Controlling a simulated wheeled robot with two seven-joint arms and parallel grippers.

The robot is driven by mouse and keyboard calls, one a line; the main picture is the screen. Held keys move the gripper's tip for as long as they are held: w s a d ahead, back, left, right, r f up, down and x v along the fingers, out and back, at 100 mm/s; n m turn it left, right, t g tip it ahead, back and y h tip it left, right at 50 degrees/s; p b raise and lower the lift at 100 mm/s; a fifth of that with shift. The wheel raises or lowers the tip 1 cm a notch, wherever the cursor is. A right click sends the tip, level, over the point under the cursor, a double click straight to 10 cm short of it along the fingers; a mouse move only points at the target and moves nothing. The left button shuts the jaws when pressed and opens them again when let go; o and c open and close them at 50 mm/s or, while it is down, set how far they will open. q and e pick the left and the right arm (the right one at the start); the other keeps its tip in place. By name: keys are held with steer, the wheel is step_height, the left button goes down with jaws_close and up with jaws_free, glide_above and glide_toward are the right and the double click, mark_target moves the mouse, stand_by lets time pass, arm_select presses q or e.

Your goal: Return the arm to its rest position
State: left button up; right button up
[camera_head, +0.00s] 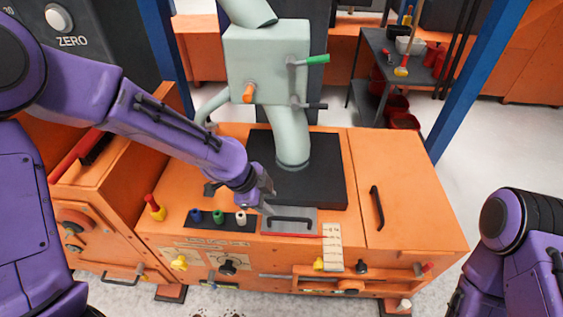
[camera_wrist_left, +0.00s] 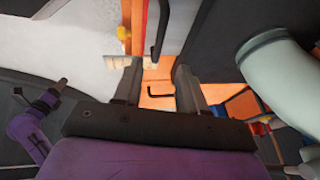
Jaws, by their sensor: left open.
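My left arm (camera_head: 165,125) is purple and reaches in from the left over the orange machine. My left gripper (camera_head: 268,195) is just behind a grey plate (camera_head: 290,215) with a black handle; I cannot tell if it touches the plate. In the left wrist view the two fingers of the gripper (camera_wrist_left: 157,85) are apart with nothing between them, and a black handle shows beyond the gap. My right arm (camera_head: 515,250) is folded at the lower right, its gripper outside the head view. A purple arm with a small dark end (camera_wrist_left: 45,98) shows at the left of the wrist view.
A pale green pipe (camera_head: 290,135) with a box (camera_head: 268,60) stands on a black top plate (camera_head: 325,185) close behind the gripper. Coloured knobs (camera_head: 218,217) line the left. A second black handle (camera_head: 377,207) is on the right panel. Blue posts (camera_head: 470,85) flank the machine.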

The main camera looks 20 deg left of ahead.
arm_select(q)
steer(key=w+r+n+t, duration=0.1)
steer(key=w+n+t, duration=0.25)
steer(key=n, duration=0.35)
steer(key=s+a+f+n+t+y+p, duration=0.25)
steer(key=a+f+n, duration=0.4)
steer(key=n, duration=0.45)
steer(key=s+a+f+n+g+y+p, duration=0.1)
steer(key=s+a+f+g, duration=0.1)
steer(key=s, duration=0.6)
steer(key=s+a+f+n+g+y+p, duration=0.1)
steer(key=s+a+f+n+g+y, duration=0.1)
steer(key=s, duration=0.7)
steer(key=s+a+f+n+g+y+p, duration=0.1)
steer(key=s+a+f+n+y+p, duration=0.1)
steer(key=s+a+f, duration=0.2)
steer(key=s+f, duration=0.2)
steer(key=s, duration=0.2)
steer(key=shift+s+a+g, duration=0.2)
steer(key=shift+a+g, duration=0.05)
steer(key=shift+g, duration=0.15)
